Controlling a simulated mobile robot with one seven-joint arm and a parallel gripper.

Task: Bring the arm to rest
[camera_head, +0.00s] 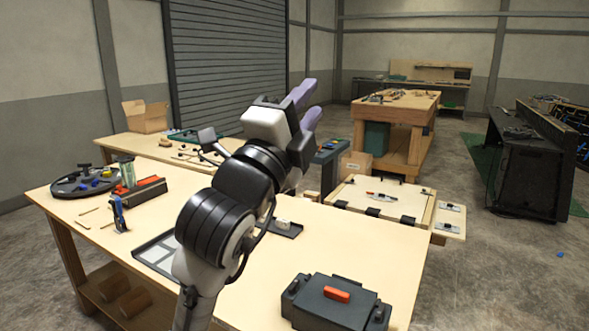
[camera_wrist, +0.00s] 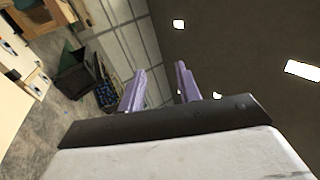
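My arm rises from the bottom of the head view, in front of the workbench (camera_head: 372,256). My gripper (camera_head: 313,98) is raised well above the bench and points up and away to the right. Its two purple fingers are spread apart. In the wrist view, my gripper (camera_wrist: 160,69) shows nothing between the fingers, only the far wall and dark ceiling behind them. It touches nothing that I can see. My arm hides part of the bench and part of a dark-edged tray (camera_head: 150,262) on it.
A dark box with an orange handle (camera_head: 337,294) stands at the bench's front right. A round dark tray (camera_head: 70,187) with coloured parts and an orange-black box (camera_head: 139,192) are at the left. A lower panel table (camera_head: 350,207) stands beyond. Air around my gripper looks clear.

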